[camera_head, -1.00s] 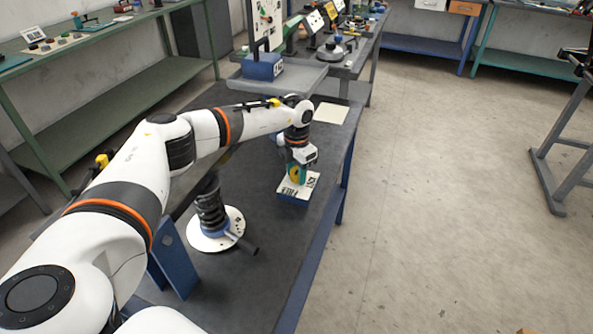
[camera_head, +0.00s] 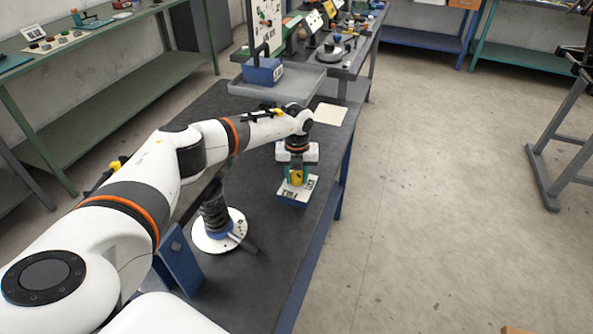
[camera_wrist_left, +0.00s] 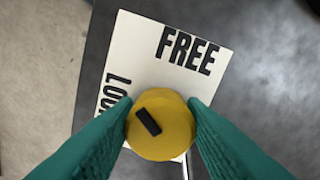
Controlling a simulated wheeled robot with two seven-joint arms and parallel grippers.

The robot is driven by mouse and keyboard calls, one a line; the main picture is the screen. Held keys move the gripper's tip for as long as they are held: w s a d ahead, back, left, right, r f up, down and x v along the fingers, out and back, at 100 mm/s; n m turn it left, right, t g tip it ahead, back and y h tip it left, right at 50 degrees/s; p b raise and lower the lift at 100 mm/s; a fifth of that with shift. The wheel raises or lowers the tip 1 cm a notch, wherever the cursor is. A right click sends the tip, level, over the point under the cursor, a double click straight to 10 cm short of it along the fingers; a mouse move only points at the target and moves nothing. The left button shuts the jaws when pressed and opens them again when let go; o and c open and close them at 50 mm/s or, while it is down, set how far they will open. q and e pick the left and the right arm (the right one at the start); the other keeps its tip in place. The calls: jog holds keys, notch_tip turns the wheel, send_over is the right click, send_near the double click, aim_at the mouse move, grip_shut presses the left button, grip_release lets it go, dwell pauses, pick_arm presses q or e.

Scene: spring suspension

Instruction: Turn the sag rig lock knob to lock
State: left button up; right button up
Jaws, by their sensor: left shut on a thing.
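The yellow lock knob (camera_wrist_left: 172,140) is round with a black bar mark on top. It stands on a white plate (camera_wrist_left: 145,55) lettered FREE and LOCK. In the wrist view the mark slants to the upper left, toward the side of the LOCK lettering; exact alignment is hard to tell. My left gripper (camera_wrist_left: 160,128) is shut on the knob, one teal finger on each side. In the head view the gripper (camera_head: 296,176) points down over the plate (camera_head: 290,194) on its blue base. My right gripper is not in view.
A black spring unit on a round white base (camera_head: 210,241) stands nearer on the dark bench (camera_head: 262,215), with a dark handle. A grey tray (camera_head: 310,88) with a blue block (camera_head: 263,72) and a pale sheet (camera_head: 331,114) lie behind. The bench's right edge is close.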

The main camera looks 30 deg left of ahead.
aim_at(297, 174)
pick_arm(q)
jog(key=n+p, duration=0.1)
jog(key=n, duration=0.1)
jog(key=n+p, duration=0.1)
jog(key=n, duration=0.1)
jog(key=shift+w+r+n, duration=0.1)
jog(key=shift+r+n, duration=0.1)
jog(key=shift+n, duration=0.1)
jog(key=shift+f+n+p, duration=0.1)
jog(key=shift+n+p, duration=0.85)
jog(key=shift+n, duration=0.45)
jog(key=o, duration=1)
notch_tip(297, 174, up, 12)
jog(key=shift+f+b, duration=0.1)
jog(key=shift+b, duration=0.65)
